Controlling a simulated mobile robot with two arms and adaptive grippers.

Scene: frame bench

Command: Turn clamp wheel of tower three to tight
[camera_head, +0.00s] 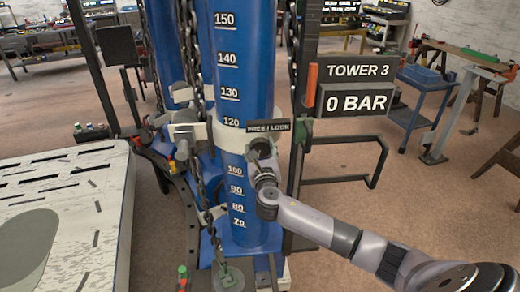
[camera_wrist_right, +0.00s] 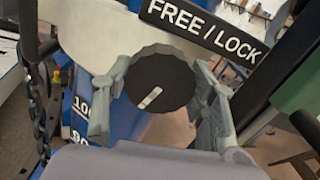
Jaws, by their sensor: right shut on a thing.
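The clamp wheel (camera_wrist_right: 165,72) of tower three is a dark round knob with a short white mark. The mark sits on its lower left part in the right wrist view. A black FREE / LOCK label (camera_wrist_right: 203,30) is just above it; the label also shows in the head view (camera_head: 268,126). My right gripper (camera_wrist_right: 158,82) has a finger on each side of the wheel and is shut on it. In the head view the right gripper (camera_head: 262,158) reaches the pale collar (camera_head: 229,135) around the blue tower (camera_head: 245,70) and largely hides the wheel. My left gripper is not in view.
A sign (camera_head: 358,70) reads TOWER 3, with a 0 BAR display (camera_head: 356,101) below. A dark rail frame (camera_head: 345,180) juts out right of the tower. Chains (camera_head: 207,175) hang at the left. A pale slotted table (camera_head: 108,190) stands at left.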

